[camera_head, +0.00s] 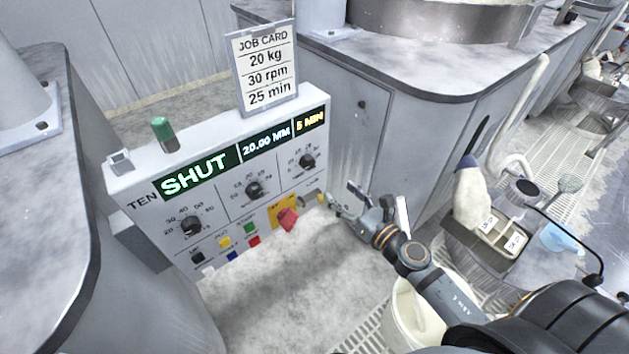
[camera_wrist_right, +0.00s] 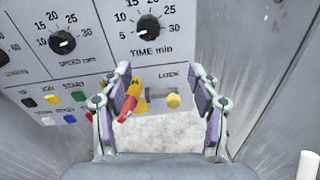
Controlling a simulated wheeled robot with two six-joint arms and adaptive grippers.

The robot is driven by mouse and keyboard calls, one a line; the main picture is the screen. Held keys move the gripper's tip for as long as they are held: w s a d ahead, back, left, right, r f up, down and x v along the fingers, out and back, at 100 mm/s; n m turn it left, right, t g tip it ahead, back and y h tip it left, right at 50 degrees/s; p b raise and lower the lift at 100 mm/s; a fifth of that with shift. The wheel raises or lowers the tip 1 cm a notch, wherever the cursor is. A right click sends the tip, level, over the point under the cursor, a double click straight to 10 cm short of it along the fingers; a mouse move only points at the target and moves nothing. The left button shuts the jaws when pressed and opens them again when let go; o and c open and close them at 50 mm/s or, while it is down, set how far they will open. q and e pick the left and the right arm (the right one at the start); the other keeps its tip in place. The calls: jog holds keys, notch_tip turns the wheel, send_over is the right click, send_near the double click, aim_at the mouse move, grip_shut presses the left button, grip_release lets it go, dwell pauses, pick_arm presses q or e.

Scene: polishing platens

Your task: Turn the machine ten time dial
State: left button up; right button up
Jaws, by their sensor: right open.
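The machine ten panel (camera_head: 218,217) stands at the left in the head view. Its time dial (camera_head: 307,161) is a black round knob at the right end of the dial row. It also shows at the top of the right wrist view (camera_wrist_right: 150,24), above the label TIME min. The display (camera_head: 311,119) above it reads 5 MIN. My right gripper (camera_head: 345,196) is open and empty, low in front of the panel's right end. In the right wrist view its fingers (camera_wrist_right: 158,82) stand apart below the dial, not touching it. My left gripper is out of view.
A job card (camera_head: 264,66) on top reads 20 kg, 30 rpm, 25 min. A speed dial (camera_head: 254,189) and a load dial (camera_head: 191,226) sit left. A red switch handle (camera_head: 287,219) sticks out below, beside a yellow lock knob (camera_wrist_right: 173,101). A cabinet (camera_head: 395,130) stands close right.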

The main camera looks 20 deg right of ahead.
aim_at(310, 165)
pick_arm(q)
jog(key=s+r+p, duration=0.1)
jog(key=p, duration=0.1)
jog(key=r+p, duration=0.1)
jog(key=p, duration=0.1)
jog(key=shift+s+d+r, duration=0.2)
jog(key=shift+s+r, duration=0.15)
pick_arm(e)
jog(key=shift+n+y, duration=0.4)
jog(key=shift+n, duration=0.5)
jog(key=x, duration=0.3)
jog(key=r+x, duration=0.1)
jog(key=x, duration=0.3)
jog(key=a+r+x, duration=0.1)
jog(key=x, duration=0.2)
jog(key=shift+w+a, duration=0.15)
jog(key=c, duration=1.2)
